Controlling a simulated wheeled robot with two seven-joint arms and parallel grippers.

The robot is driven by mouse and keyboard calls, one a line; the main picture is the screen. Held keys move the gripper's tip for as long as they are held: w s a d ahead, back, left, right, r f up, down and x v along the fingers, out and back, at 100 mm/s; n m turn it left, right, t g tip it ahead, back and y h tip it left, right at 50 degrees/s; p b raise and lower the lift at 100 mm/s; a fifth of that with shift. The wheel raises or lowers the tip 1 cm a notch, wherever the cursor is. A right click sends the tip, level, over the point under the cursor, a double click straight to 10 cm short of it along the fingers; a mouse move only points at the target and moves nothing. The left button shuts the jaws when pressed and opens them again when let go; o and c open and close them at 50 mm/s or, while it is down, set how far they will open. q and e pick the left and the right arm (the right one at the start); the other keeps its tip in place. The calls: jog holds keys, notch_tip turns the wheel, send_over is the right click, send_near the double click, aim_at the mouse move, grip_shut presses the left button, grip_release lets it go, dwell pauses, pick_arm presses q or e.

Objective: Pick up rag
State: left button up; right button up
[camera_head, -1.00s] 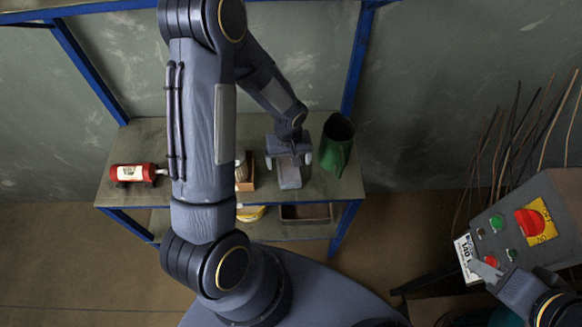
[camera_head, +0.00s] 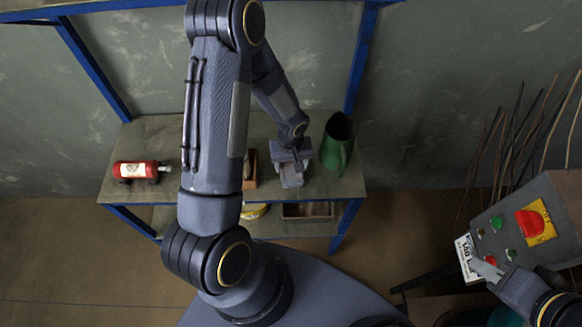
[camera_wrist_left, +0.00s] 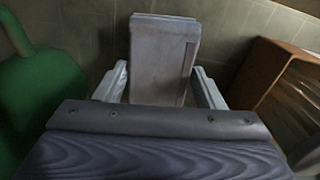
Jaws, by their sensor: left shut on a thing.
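A pale grey, flat, folded-looking piece, which I take to be the rag (camera_head: 291,179), is at the front of the shelf's upper board, left of a green jug. In the left wrist view the rag (camera_wrist_left: 160,55) stands between the two pale fingers. My left gripper (camera_head: 290,157) reaches down from above and is shut on the rag. Whether the rag still touches the board cannot be told. My right gripper (camera_head: 487,270) is only partly in view, in front of a control box at the right; its jaw state is unclear.
The green jug (camera_head: 338,145) stands close right of my left gripper. A brown box (camera_head: 249,168) is close on its left, partly behind my arm. The control box (camera_head: 513,225) has buttons.

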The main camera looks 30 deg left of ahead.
aim_at(291, 166)
pick_arm(q)
jog(key=shift+r, duration=0.1)
jog(key=shift+r, duration=0.3)
notch_tip(291, 166, up, 2)
jog(key=shift+r, duration=0.15)
jog(key=s+r, duration=0.1)
jog(key=r, duration=0.1)
jog(key=s+d+r+b, duration=0.1)
jog(key=s, duration=0.1)
jog(key=s+r, duration=0.1)
jog(key=r, duration=0.1)
jog(key=shift+s+d+r, duration=0.25)
jog(key=shift+s+r, duration=0.05)
jog(key=shift+r, duration=0.05)
jog(key=s+d+r, duration=0.1)
jog(key=s, duration=0.2)
jog(key=s+r+b, duration=0.1)
jog(key=s, duration=0.2)
jog(key=s+d+r, duration=0.1)
jog(key=s+r, duration=0.1)
jog(key=s, duration=0.1)
jog(key=shift+d+r, duration=0.1)
jog(key=shift+d, duration=0.2)
